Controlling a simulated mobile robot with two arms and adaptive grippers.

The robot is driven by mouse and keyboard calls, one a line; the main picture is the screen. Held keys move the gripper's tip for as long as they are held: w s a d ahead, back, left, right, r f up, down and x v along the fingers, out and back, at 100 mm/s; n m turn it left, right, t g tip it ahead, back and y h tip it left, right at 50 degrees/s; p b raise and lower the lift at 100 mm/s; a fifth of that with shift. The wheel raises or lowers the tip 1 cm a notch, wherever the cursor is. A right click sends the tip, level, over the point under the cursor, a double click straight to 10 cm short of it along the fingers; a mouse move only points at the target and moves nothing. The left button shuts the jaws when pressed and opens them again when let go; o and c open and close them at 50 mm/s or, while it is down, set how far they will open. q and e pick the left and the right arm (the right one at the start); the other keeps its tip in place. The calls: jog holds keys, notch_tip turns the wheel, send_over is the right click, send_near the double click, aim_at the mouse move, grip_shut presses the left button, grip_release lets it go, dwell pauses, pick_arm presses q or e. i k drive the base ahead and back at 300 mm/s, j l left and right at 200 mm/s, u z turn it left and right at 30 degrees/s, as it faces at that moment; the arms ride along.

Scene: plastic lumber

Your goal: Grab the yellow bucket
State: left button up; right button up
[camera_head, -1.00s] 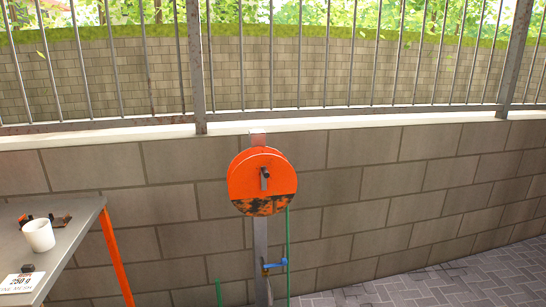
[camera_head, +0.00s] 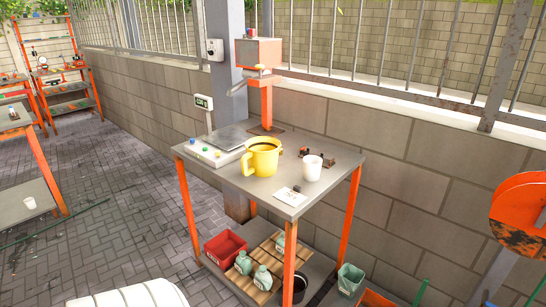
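The yellow bucket (camera_head: 263,158) stands upright on the grey top of an orange-legged table (camera_head: 232,184). Its handle sticks out on its left side and its open top shows a dark inside. A white cup (camera_head: 312,168) stands to its right. A scale with colored buttons (camera_head: 215,148) is to its left and partly behind it. Neither of my grippers is in view.
An orange post with a box on top (camera_head: 265,58) rises at the table's back. The lower shelf holds a red bin (camera_head: 226,248) and pale bottles (camera_head: 262,277). An orange reel (camera_head: 521,217) is at right. Paved floor (camera_head: 120,215) is open at left.

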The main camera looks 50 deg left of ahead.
aim_at(259, 160)
jog(key=u, duration=1.75)
jog(key=i+j+z, duration=0.1)
jog(key=z, duration=0.5)
jog(key=i+j+z, duration=0.2)
jog(key=j+z, duration=0.2)
jog(key=j, duration=0.6)
jog(key=j+z, duration=0.35)
jog(key=j, duration=0.65)
